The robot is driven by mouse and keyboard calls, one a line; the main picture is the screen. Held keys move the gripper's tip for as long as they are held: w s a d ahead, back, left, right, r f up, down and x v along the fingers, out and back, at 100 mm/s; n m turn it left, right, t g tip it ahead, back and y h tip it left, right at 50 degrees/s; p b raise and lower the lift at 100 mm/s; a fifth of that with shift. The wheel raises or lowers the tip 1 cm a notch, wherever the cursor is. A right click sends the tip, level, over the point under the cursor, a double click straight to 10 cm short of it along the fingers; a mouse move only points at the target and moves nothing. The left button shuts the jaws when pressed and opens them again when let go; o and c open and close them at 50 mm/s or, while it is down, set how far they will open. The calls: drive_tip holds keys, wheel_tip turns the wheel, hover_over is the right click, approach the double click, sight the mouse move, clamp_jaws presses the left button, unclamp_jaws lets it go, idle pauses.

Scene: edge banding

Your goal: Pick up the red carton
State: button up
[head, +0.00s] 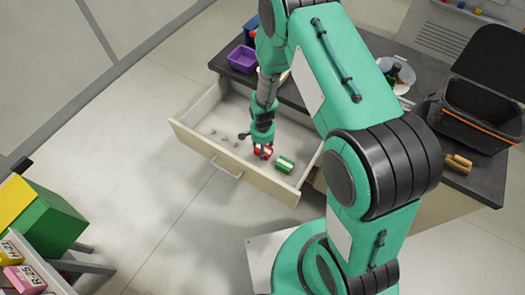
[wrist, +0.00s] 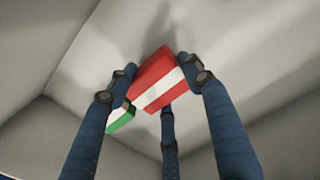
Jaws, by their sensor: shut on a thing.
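The red carton (head: 264,151), red with a white band, is at my gripper in the open drawer (head: 197,139). In the wrist view the red carton (wrist: 157,80) sits between the dark blue fingers of my gripper (wrist: 160,85), with fingertips against its sides. My gripper (head: 263,146) is shut on it. Whether the carton touches the drawer floor is hard to tell. A green and white carton (head: 285,164) lies just right of it in the drawer; it also shows in the wrist view (wrist: 121,119), partly hidden behind a finger.
The drawer walls are close around my gripper. On the dark counter (head: 470,177) are a purple bin (head: 242,59), a black open box (head: 483,101) and wooden pieces (head: 457,163). A green and yellow box (head: 44,219) stands at lower left.

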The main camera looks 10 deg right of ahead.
wheel_tip(320, 180, up, 7)
drive_tip(key=shift+r+p, duration=0.2)
drive_tip(key=shift+p, duration=0.55)
